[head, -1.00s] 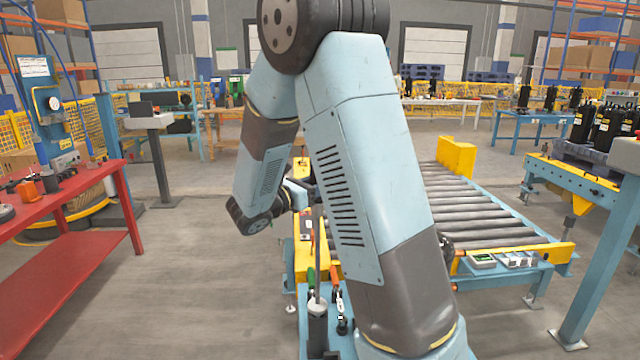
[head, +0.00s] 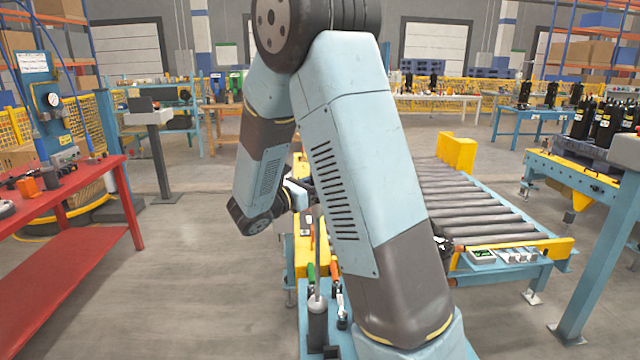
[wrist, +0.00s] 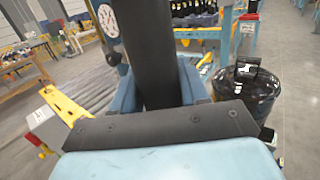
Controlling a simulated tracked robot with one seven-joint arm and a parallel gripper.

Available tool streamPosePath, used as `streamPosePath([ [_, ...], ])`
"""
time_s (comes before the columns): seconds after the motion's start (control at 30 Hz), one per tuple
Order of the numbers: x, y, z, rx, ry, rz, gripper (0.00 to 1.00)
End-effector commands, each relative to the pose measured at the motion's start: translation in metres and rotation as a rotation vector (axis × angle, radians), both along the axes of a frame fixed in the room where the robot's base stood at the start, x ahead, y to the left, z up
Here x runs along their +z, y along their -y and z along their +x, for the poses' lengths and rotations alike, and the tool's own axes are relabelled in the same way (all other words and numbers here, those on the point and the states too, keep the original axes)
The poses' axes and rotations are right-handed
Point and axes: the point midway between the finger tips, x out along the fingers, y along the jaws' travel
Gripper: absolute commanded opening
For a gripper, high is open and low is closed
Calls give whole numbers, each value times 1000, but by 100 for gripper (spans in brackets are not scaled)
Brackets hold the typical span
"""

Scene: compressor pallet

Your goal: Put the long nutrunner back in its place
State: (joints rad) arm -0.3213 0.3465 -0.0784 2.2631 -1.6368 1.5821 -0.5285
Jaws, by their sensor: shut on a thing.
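In the wrist view, my gripper (wrist: 160,94) is shut on a thick dark upright cylinder, which I take to be the long nutrunner (wrist: 148,50). A blue finger stands on each side of it. Its upper end runs out of the picture and its lower end is hidden behind the dark plate of my wrist. In the head view my own arm covers most of the gripper and the nutrunner. I cannot make out an empty place for the nutrunner in either view.
A roller conveyor (head: 465,208) with yellow end blocks lies to the right, beyond my arm. A red workbench (head: 75,190) stands at the left, with open floor between. In the wrist view a shiny black tank (wrist: 247,88) stands close at the right.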

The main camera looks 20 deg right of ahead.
Motion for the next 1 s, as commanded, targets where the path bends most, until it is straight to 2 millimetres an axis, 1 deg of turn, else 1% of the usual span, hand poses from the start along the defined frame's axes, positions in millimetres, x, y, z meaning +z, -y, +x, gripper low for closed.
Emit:
streamPosePath([
  [0.53, -6, 0, 0, -1, 2, -2, 0],
  [0.57, -6, 0, 0, -1, 3, -1, 47],
  [0.83, -7, 0, 0, 0, 1, -1, 73],
  [1.0, -7, 0, 0, 0, 0, 0, 74],
])
